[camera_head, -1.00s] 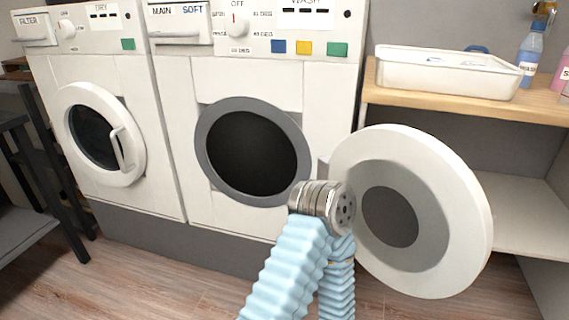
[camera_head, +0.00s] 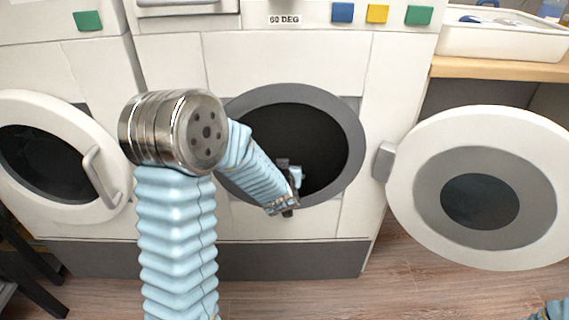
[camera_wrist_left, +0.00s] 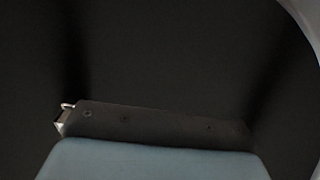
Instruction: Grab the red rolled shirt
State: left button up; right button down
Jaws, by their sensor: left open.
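No red rolled shirt shows in either view. The open washer's round drum opening (camera_head: 325,125) is dark inside, and I see no cloth in it. My left gripper (camera_head: 290,172) is at the lower part of this opening, in front of or just inside it; its depth is hard to judge. It is open, with nothing visible in it. In the left wrist view, the dark gripper body (camera_wrist_left: 160,125) shows against a nearly black surround, with a pale curved edge at the upper right. My right gripper is out of view.
The washer's round door (camera_head: 425,180) stands swung open to the right. A closed dryer door (camera_head: 75,185) is at the left. A white tray (camera_head: 490,45) sits on a wooden shelf (camera_head: 480,68) at the upper right. Wood floor is free in front.

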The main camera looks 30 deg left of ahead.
pick_arm(q)
jog(key=x, duration=0.7)
jog(key=shift+a+f, duration=0.1)
jog(key=shift+f, duration=0.05)
jog(key=shift+c, duration=0.4)
jog(key=c, duration=1.1)
